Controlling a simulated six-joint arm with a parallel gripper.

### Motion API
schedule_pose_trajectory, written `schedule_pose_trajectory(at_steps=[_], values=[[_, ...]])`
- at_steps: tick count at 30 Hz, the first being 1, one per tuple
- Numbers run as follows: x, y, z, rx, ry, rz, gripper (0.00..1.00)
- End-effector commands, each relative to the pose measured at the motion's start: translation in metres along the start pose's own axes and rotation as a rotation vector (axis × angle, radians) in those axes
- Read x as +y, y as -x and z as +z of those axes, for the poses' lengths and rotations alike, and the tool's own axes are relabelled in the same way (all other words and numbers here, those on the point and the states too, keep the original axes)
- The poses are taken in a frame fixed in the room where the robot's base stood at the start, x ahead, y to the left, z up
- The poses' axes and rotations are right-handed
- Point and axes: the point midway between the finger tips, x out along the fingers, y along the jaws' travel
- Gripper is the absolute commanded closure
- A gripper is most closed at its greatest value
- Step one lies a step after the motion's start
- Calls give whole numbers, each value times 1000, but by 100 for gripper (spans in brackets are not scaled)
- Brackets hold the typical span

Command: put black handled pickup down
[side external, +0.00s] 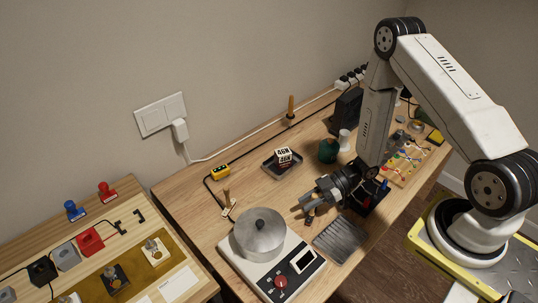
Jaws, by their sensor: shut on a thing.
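My gripper (304,207) is low over the right part of the wooden desk, just right of the metal pot. It is shut on a small dark piece (310,219), which shows just below the fingertips and looks like the black handled pickup. The fingers and wrist hide much of it. I cannot tell whether it touches the desk.
The pot (259,234) stands on a white hot plate (272,269) left of my gripper. A grey ridged mat (341,239) lies to the right. Bare desk (257,190) lies behind the pot.

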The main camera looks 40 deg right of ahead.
Motion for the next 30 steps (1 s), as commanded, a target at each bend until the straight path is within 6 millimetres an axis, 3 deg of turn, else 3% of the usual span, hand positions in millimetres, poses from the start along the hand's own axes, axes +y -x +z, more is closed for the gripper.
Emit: schedule_pose_trajectory(at_steps=[1, 3, 4, 18, 30], values=[[0, 0, 0, 0, 0, 0, 66], [0, 0, 0, 0, 0, 0, 43], [0, 0, 0, 0, 0, 0, 40], [0, 1, -3, 0, 0, 0, 40], [1, 36, -3, 0, -1, 4, 40]])
